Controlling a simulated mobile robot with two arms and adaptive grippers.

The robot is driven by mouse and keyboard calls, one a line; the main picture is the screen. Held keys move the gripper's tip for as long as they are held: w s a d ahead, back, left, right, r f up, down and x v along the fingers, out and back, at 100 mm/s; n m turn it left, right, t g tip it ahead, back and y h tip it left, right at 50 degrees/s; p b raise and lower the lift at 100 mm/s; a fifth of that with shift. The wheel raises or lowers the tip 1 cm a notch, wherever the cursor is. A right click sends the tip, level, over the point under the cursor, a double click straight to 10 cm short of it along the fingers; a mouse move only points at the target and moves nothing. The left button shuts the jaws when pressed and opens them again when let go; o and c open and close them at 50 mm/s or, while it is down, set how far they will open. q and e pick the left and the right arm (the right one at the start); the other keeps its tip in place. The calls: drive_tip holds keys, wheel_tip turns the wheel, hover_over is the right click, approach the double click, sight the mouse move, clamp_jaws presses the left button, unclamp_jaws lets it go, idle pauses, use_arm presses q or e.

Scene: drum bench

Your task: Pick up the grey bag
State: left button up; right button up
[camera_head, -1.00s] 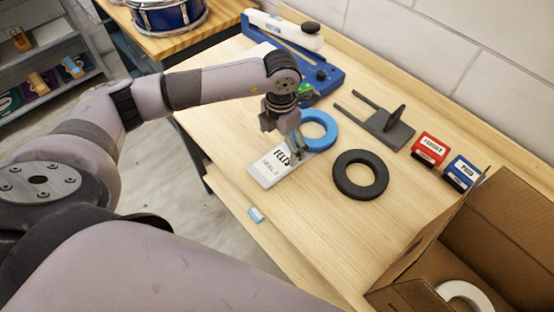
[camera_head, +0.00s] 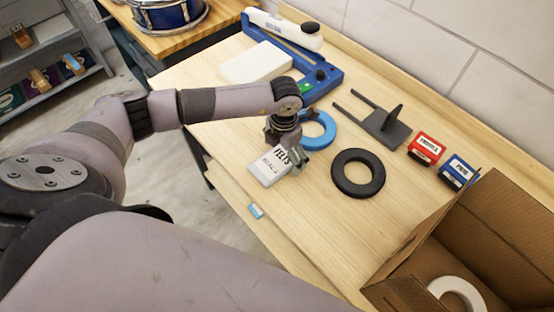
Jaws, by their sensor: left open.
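A pale grey bag (camera_head: 268,169) with dark lettering that reads like "FELTS" lies near the front edge of the workbench. My left gripper (camera_head: 290,150) is open and low over the bag's far end. Its fingers cover part of that end, and I cannot tell whether they touch it. My right gripper is not in view.
Right behind the gripper lies a blue ring (camera_head: 320,126), with a black ring (camera_head: 358,173) to the right. A dark forked holder (camera_head: 385,126), red box (camera_head: 426,148), blue box (camera_head: 458,172) and cardboard box (camera_head: 425,262) stand farther right. A white block (camera_head: 254,63) lies behind my arm.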

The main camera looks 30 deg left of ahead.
use_arm(q)
drive_tip(key=shift+f+b, duration=0.2)
drive_tip(key=shift+b, duration=0.1)
drive_tip(key=shift+c, duration=0.2)
drive_tip(key=c, duration=1.2)
